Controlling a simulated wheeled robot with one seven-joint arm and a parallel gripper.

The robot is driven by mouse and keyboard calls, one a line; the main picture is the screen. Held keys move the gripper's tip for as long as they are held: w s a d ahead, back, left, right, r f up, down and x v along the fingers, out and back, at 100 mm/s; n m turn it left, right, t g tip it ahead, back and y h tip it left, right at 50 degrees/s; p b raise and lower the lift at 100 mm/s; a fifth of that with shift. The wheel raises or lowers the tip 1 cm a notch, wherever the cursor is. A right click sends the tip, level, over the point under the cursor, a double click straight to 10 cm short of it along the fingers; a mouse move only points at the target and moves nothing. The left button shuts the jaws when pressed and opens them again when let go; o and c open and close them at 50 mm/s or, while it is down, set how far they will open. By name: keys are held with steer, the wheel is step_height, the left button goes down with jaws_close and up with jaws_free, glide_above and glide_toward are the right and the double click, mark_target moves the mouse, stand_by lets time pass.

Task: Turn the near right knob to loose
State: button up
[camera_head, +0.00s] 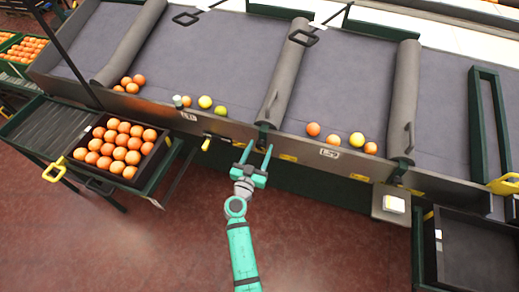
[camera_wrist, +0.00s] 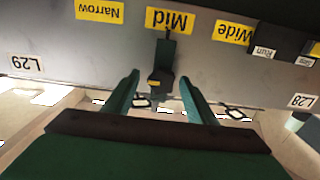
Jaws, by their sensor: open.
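In the wrist view, my gripper (camera_wrist: 160,80) is open, with one finger on each side of a dark knob (camera_wrist: 160,81). The knob has a short stem pointing to the yellow "Mid" label (camera_wrist: 170,20). Yellow "Narrow" (camera_wrist: 99,11) and "Wide" (camera_wrist: 233,33) labels flank it, all upside down; no label reading loose shows. I cannot tell whether the fingers touch the knob. In the head view, my gripper (camera_head: 257,151) is open at the front panel of the sorting table, below the divider between two lanes.
A switch box (camera_wrist: 281,42) marked "Run" sits right of the labels in the wrist view. In the head view, a crate of oranges (camera_head: 75,167) stands left and an empty dark crate (camera_head: 480,255) right. Fruit lies in the lanes above the panel. The red floor in front is clear.

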steer(key=shift+c, duration=0.6)
steer(key=c, duration=0.9)
steer(key=shift+w+n, duration=0.1)
steer(key=shift+n, duration=0.3)
steer(key=n, duration=0.3)
steer(key=shift+r+n, duration=0.1)
steer(key=shift+n, duration=0.3)
steer(key=n, duration=0.9)
steer(key=shift+a, duration=0.1)
steer(key=n, duration=0.4)
steer(key=shift+n, duration=0.3)
